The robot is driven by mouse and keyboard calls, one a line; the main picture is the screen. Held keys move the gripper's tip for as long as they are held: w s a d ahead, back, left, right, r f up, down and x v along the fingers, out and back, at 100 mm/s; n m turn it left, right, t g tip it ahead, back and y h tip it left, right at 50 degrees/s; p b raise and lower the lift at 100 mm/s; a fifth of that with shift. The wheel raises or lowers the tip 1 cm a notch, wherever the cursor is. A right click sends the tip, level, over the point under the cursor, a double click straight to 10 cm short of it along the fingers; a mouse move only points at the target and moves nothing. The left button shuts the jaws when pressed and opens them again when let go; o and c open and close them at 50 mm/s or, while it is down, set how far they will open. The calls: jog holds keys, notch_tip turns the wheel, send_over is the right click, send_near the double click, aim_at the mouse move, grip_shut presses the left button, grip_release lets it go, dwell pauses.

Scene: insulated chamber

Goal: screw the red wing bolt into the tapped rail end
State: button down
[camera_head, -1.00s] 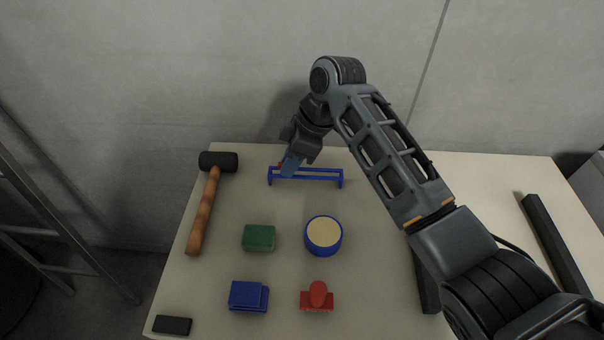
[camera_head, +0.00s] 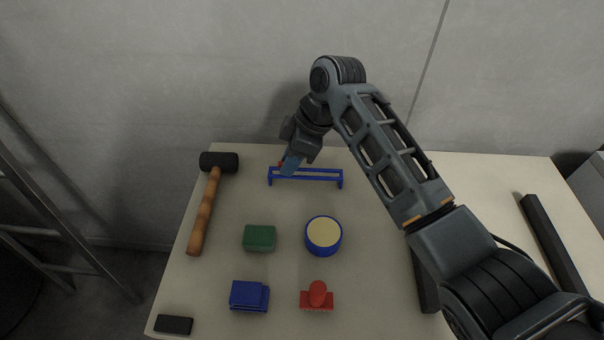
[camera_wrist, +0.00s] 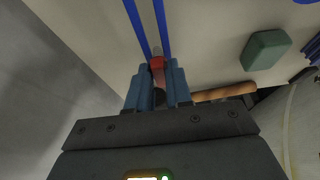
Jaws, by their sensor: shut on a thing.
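The blue rail frame (camera_head: 318,178) stands at the back of the table, with two parallel bars. In the wrist view its bars (camera_wrist: 136,25) run up from the fingertips. My gripper (camera_head: 291,164) is at the frame's left end, pointing down. In the wrist view my gripper (camera_wrist: 157,80) is shut on the red wing bolt (camera_wrist: 157,63), which sits between the fingertips at the end of the bars. Only a bit of red bolt (camera_head: 280,164) shows in the head view. The tapped hole and the bolt's thread are hidden, so I cannot tell how deep it sits.
A mallet (camera_head: 205,209) lies to the left. A green block (camera_head: 259,238), a blue round tin (camera_head: 323,236), a blue block (camera_head: 248,296) and a red knobbed piece (camera_head: 317,297) stand nearer. Dark bars lie at right. The wall is close behind the frame.

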jog(key=shift+r, duration=0.1)
dwell(0.3)
jog(key=shift+r+p, duration=1.15)
jog(key=shift+r, duration=0.2)
jog(key=shift+r+p, duration=0.35)
jog(key=shift+r, duration=0.9)
